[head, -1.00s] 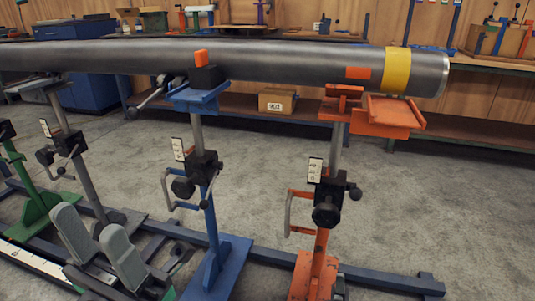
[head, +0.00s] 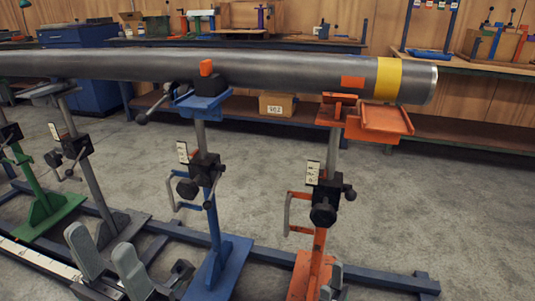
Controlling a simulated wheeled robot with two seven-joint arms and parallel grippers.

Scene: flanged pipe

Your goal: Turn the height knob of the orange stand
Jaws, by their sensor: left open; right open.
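My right gripper (head: 331,283) seems to show only as small grey and dark tips at the bottom edge, beside the orange base and below the knob. Neither gripper touches the knob.
The long grey pipe (head: 270,70) with a yellow band (head: 390,78) rests across the stands. A blue stand (head: 213,225) stands between my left gripper and the orange stand. A blue floor rail (head: 385,280) runs behind the bases. Floor right of the orange stand is clear.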

